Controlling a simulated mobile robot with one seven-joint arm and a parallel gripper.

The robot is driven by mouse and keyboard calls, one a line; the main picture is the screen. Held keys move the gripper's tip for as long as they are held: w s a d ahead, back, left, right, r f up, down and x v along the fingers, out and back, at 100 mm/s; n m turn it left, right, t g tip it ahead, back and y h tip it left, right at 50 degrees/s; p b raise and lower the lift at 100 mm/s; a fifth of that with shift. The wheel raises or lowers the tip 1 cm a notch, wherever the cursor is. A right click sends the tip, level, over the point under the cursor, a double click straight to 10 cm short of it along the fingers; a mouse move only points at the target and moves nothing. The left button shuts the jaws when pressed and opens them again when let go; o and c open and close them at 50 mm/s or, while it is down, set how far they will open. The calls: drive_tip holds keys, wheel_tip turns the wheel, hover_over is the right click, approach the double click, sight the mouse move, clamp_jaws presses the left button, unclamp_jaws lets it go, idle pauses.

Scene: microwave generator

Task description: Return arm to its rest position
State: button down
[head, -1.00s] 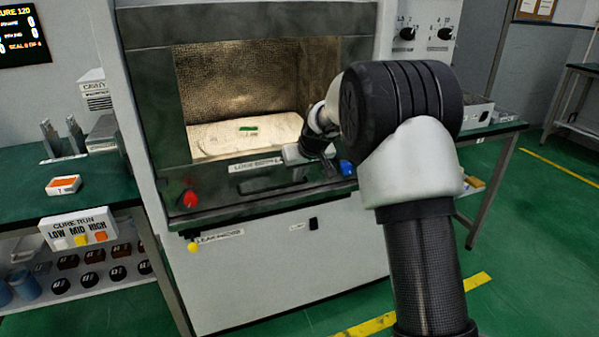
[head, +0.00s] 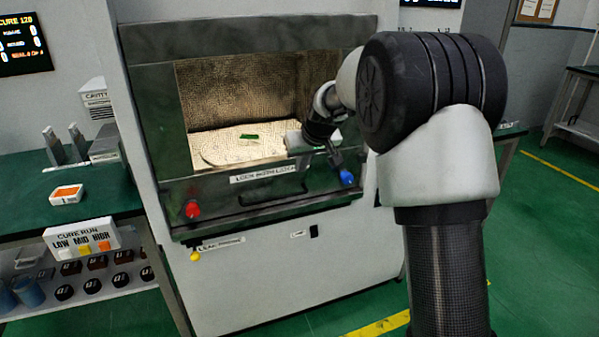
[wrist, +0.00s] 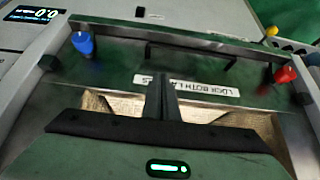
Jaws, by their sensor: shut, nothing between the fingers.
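My arm (head: 440,190) rises at the right of the head view and bends over toward the open front of the microwave cabinet (head: 245,195). My gripper (head: 334,156) hangs at the right of the opening, above and near the blue knob (head: 347,179). In the wrist view its fingers (wrist: 157,85) are together and empty, in front of the label strip on the cabinet front. The blue knob (wrist: 83,43) shows to the left there and the red knob (wrist: 286,75) to the right. I cannot tell whether the gripper touches the cabinet.
A small green piece (head: 249,136) lies on the pale plate (head: 222,150) inside the chamber. The red knob (head: 192,209) is at the front left. A green side bench (head: 100,190) holds a white tray with orange contents (head: 67,194). The floor at right is clear.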

drive_tip(key=s+d+r+m, duration=0.1)
drive_tip(key=s+d+r, duration=0.1)
drive_tip(key=s+r, duration=0.6)
drive_tip(key=s+d+r, duration=0.2)
drive_tip(key=s+r, duration=0.2)
drive_tip(key=s, duration=0.8)
drive_tip(key=s+d+f+m+g+h, duration=0.1)
drive_tip(key=s+d+f, duration=0.1)
drive_tip(key=s, duration=0.9)
drive_tip(key=s+d+f+m+h, duration=0.1)
drive_tip(key=s+f, duration=0.1)
drive_tip(key=s, duration=0.9)
wheel_tip(320, 180, up, 21)
drive_tip(key=p, duration=2.1)
drive_tip(key=shift+f, duration=0.15)
